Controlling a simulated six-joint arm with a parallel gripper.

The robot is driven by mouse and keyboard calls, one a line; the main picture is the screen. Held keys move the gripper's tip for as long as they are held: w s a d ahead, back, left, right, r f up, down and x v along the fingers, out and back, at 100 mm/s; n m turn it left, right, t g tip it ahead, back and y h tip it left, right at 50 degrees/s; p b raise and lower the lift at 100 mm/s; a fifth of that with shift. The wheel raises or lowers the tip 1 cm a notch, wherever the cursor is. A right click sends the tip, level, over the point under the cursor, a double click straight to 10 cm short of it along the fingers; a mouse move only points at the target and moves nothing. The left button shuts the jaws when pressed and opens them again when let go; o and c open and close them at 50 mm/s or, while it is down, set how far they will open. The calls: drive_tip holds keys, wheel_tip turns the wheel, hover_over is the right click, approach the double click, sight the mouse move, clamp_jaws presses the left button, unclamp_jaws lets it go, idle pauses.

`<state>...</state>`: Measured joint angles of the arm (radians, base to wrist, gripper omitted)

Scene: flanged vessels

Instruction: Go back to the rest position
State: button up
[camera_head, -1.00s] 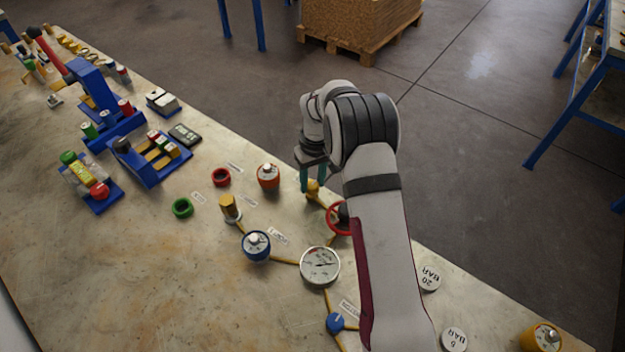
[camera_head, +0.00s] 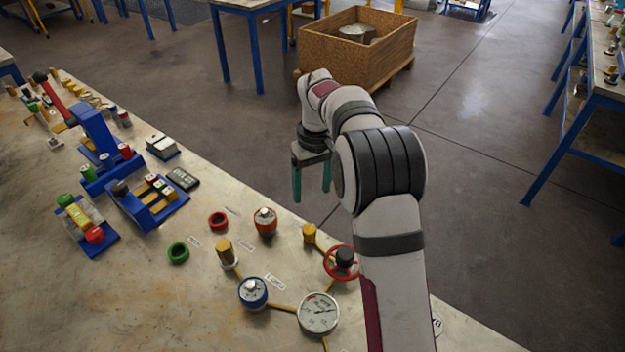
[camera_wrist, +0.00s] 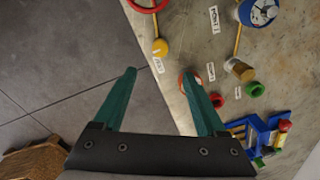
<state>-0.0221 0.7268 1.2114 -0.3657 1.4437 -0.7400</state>
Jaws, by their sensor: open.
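My gripper (camera_head: 311,180) is open, its two teal fingers apart and pointing down, with nothing between them. In the wrist view the open fingers (camera_wrist: 160,95) frame the bench edge and the grey floor. The orange vessel (camera_head: 265,222) stands below and to the left of the gripper; in the wrist view one finger partly covers it. A yellow-brass fitting (camera_head: 310,235) stands below the gripper, on the bench and apart from it.
A red handwheel (camera_head: 341,262), a round gauge (camera_head: 318,313) and a blue vessel (camera_head: 252,292) stand on the bench. Red (camera_head: 218,221) and green (camera_head: 178,252) rings lie near. Blue fixtures (camera_head: 145,195) are at left. A wooden crate (camera_head: 345,65) stands on the floor beyond.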

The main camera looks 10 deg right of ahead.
wheel_tip(320, 180, up, 2)
drive_tip(key=shift+r, duration=0.2)
drive_tip(key=s+r+m, duration=0.2)
drive_tip(key=s+r, duration=0.2)
drive_tip(key=s, duration=0.4)
drive_tip(key=s+r+m, duration=0.2)
drive_tip(key=s+r, duration=0.1)
drive_tip(key=s, duration=0.5)
drive_tip(key=s+f+m, duration=0.2)
drive_tip(key=s, duration=0.8)
drive_tip(key=s+a+f+m+y, duration=0.1)
drive_tip(key=s+f+m, duration=0.1)
drive_tip(key=s, duration=0.8)
drive_tip(key=shift+a+f+m, duration=0.15)
drive_tip(key=shift+m, duration=0.55)
